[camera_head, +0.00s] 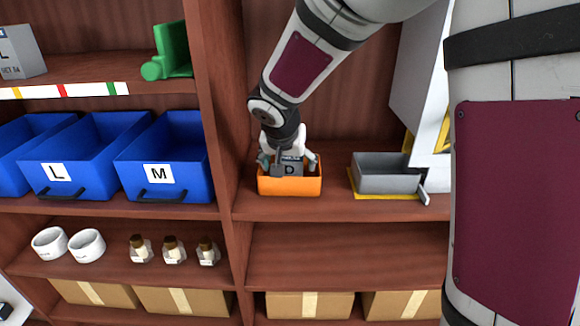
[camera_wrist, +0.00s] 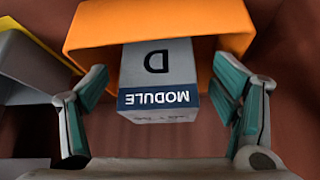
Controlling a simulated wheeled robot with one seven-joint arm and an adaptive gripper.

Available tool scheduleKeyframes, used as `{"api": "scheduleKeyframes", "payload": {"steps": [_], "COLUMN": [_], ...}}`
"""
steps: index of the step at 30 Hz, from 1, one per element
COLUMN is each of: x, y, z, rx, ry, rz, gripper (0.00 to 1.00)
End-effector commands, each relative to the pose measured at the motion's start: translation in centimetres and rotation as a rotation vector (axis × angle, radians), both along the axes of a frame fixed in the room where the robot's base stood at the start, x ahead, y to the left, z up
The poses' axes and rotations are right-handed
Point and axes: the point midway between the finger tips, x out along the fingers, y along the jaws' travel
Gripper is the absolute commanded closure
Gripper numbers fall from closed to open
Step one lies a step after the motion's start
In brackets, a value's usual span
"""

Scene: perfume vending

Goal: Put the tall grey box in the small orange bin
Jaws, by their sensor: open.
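The small orange bin (camera_head: 290,185) stands on the middle shelf in the head view; its orange wall also shows in the wrist view (camera_wrist: 165,22). A grey box (camera_head: 291,168) marked "D" is in the bin, its top showing above the rim. In the wrist view the grey box (camera_wrist: 158,75) has a dark blue "MODULE" band and appears upside down. My gripper (camera_head: 289,163) is over the bin. In the wrist view my gripper (camera_wrist: 160,100) is open, with one finger on each side of the box and gaps between. The box's lower part is hidden by the bin.
A grey tray (camera_head: 385,174) on a yellow base stands right of the bin. Left of the divider are several blue bins (camera_head: 180,150). A green object (camera_head: 172,52) and another grey box (camera_head: 20,52) sit on the upper left shelf. The shelf below the orange bin is clear.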

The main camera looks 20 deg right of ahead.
Motion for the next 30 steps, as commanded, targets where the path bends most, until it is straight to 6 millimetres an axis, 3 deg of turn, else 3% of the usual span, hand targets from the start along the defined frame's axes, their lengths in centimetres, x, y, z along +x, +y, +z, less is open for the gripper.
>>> {"api": "scheduleKeyframes", "payload": {"steps": [3,9,16,19,23,30], "x": [-1.3,-3.0,-4.2,-6.0,-11.1,-24.1], "y": [0.7,1.5,1.8,0.8,-1.4,-3.8], "z": [2.5,5.3,6.8,7.6,9.1,10.0], "rx": [0.001,0.001,-0.002,-0.015,-0.039,-0.029], "ry": [-0.004,-0.003,0.002,0.023,0.092,0.274], "rz": [0.002,0.001,0.001,0.004,0.022,0.138], "gripper": [0.19,0.19,0.19,0.19,0.19,0.19]}}
